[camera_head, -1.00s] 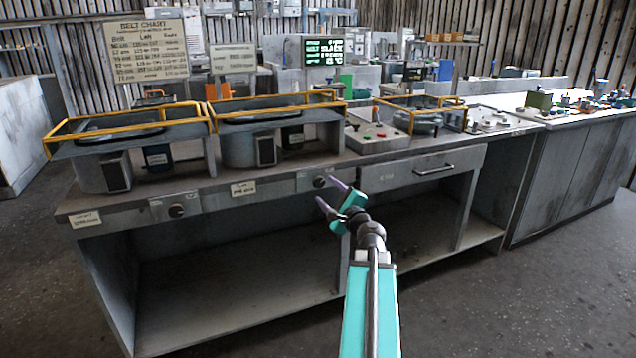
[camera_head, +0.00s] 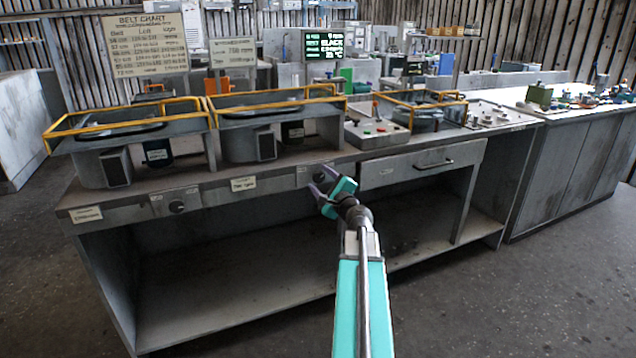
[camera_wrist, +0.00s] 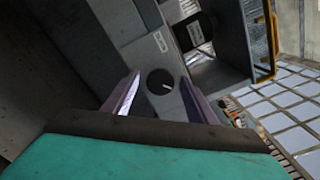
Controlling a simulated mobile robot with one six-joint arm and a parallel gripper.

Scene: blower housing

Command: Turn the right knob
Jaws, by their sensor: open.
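The right knob (camera_head: 319,178) is a dark round dial on the front panel of the workbench, just left of the drawer. In the wrist view the knob (camera_wrist: 160,82) shows a light pointer mark and lies between the two purple fingers of my gripper (camera_wrist: 158,95). My gripper (camera_head: 322,192) is open, with its fingertips close to the front panel around the knob's position. I cannot tell whether the fingers touch the knob. The left knob (camera_head: 177,207) sits further left on the same front panel.
Two blower housings with yellow guard rails (camera_head: 130,121) stand on the workbench. A drawer with a handle (camera_head: 434,164) is right of the knob. An open lower shelf (camera_head: 240,301) lies below. A belt chart (camera_head: 145,46) stands behind. The floor in front is clear.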

